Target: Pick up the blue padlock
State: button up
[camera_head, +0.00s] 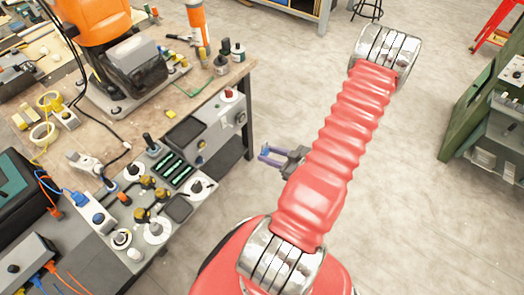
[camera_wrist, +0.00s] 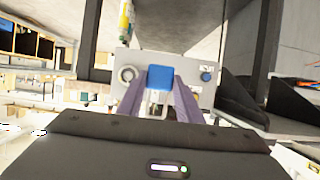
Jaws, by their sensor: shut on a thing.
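The blue padlock (camera_wrist: 160,77) shows in the wrist view between the tips of my purple gripper fingers (camera_wrist: 160,98). Its blue body is at the far end of the fingers, and a pale, shackle-like part shows below it, nearer my wrist. My gripper is shut on it. In the head view my gripper (camera_head: 267,156) is off the right side of the workbench, over the open floor, pointing left towards the bench. The padlock is too small to make out clearly between the fingers there.
The workbench (camera_head: 222,75) on the left is crowded with control boxes, cables and bottles. An orange machine (camera_head: 95,20) stands at its back. A grey panel (camera_wrist: 190,68) is behind the padlock in the wrist view. A green machine (camera_head: 475,95) stands at right; the floor between is clear.

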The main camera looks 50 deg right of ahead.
jog(key=shift+s, duration=0.3)
dwell(0.5)
